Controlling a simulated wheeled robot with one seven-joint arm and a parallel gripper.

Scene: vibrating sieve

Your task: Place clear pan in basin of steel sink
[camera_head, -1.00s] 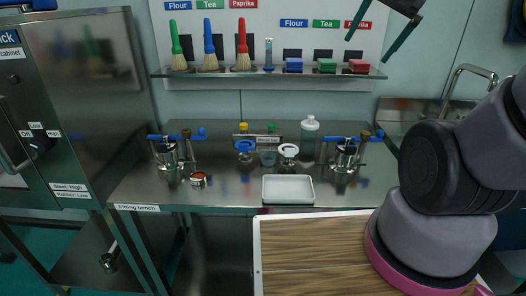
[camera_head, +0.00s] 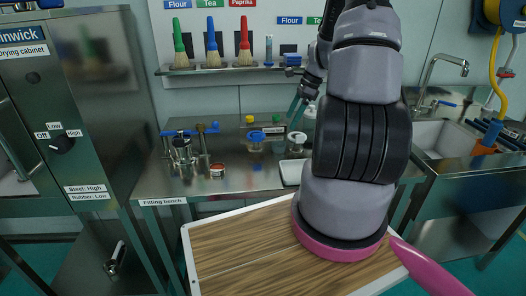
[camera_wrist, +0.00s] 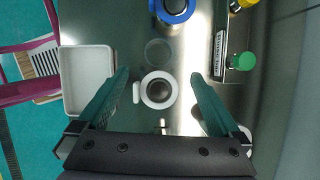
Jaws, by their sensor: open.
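My gripper (camera_head: 297,112) is open and empty above the bench; in the wrist view its green fingers (camera_wrist: 160,76) point down on either side of a white-rimmed round vessel (camera_wrist: 158,90). That vessel also shows in the head view (camera_head: 297,141). A faint, see-through round object (camera_wrist: 158,52), which looks like the clear pan, stands just beyond the white-rimmed vessel in the wrist view, near the fingertips. I cannot tell its shape well. The steel sink (camera_head: 440,139) is at the right in the head view, with its basin partly visible and my arm to its left.
A shelf (camera_head: 225,69) with brushes hangs behind. A tap (camera_head: 432,75) rises at the sink.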

